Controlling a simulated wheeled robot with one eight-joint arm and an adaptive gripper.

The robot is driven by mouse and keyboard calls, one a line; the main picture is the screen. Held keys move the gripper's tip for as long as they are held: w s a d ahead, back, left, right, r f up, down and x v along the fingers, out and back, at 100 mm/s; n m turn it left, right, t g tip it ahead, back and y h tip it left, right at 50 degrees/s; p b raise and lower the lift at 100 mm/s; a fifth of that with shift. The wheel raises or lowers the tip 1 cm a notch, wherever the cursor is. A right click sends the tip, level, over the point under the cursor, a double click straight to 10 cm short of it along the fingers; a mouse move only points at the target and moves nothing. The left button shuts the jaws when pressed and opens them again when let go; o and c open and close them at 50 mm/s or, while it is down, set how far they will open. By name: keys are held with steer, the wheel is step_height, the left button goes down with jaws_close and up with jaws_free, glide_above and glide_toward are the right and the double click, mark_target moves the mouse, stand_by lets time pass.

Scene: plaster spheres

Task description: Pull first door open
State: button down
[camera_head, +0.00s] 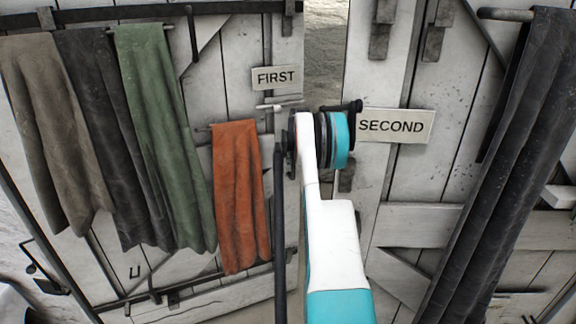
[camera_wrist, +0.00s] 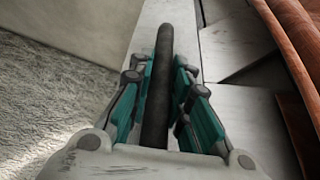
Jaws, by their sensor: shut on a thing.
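The first door (camera_head: 233,95) is white planks with a FIRST sign (camera_head: 275,77), left of centre in the head view. A gap showing rough stone lies between it and the second door (camera_head: 455,75), so it stands apart from its neighbour. In the wrist view, a dark round bar (camera_wrist: 160,50) runs along the white wood between the teal fingers of my gripper (camera_wrist: 160,82). My gripper is shut on this handle bar. In the head view my own arm hides most of the gripper and the grasp.
Grey, dark and green cloths (camera_head: 160,130) and an orange cloth (camera_head: 240,200) hang on the first door, the orange one close to my arm. The SECOND sign (camera_head: 395,125) and a long dark cloth (camera_head: 500,160) are at right. Rough pale ground (camera_wrist: 45,115) shows left of the gripper.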

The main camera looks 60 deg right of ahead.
steer(key=shift+w+f, duration=0.1)
steer(key=shift+w, duration=0.1)
steer(key=shift+a, duration=0.1)
steer(key=c, duration=1.5)
jaws_free()
steer(key=shift+s, duration=0.1)
